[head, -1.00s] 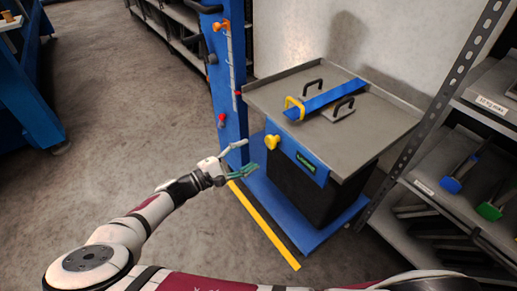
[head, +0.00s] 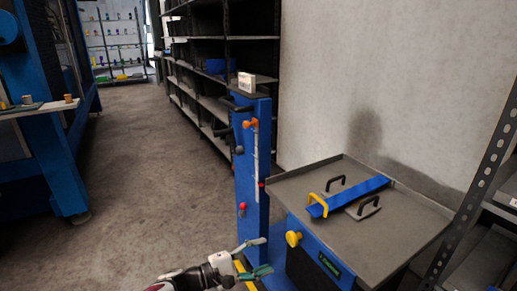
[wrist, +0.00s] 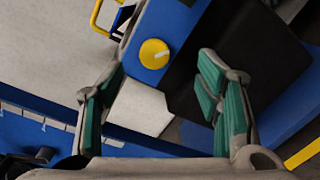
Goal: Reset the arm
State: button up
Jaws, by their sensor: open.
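My gripper (head: 258,258) is at the bottom of the head view, beside the blue post of a lift cart. Its fingers are spread, with nothing between them. In the wrist view my gripper (wrist: 165,100) shows two green-padded fingers wide apart. Beyond them is a yellow knob (wrist: 153,54) on the cart's blue front panel. The same yellow knob (head: 293,238) is right of my gripper in the head view. Most of my arm is below the head view's lower edge.
The blue post (head: 252,150) stands close to my gripper. A rack (head: 480,215) is at the right. Open floor (head: 150,180) lies left.

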jog(key=s+d+r+m+g+y, duration=1)
jog(key=s+d+r, duration=0.55)
jog(key=r, duration=0.35)
jog(key=s+d+r+m+t+y, duration=0.1)
jog(key=s+d+r+t+y, duration=0.2)
jog(key=s, duration=0.7)
jog(key=s+d+r+y, duration=0.15)
jog(key=s+r, duration=0.35)
jog(key=s, duration=0.5)
notch_tip(320, 180, up, 22)
jog(key=t+y+p, duration=0.1)
jog(key=t+p, duration=0.2)
jog(key=p, duration=1.7)
jog(key=shift+a+t, duration=0.3)
jog(key=shift+a, duration=0.15)
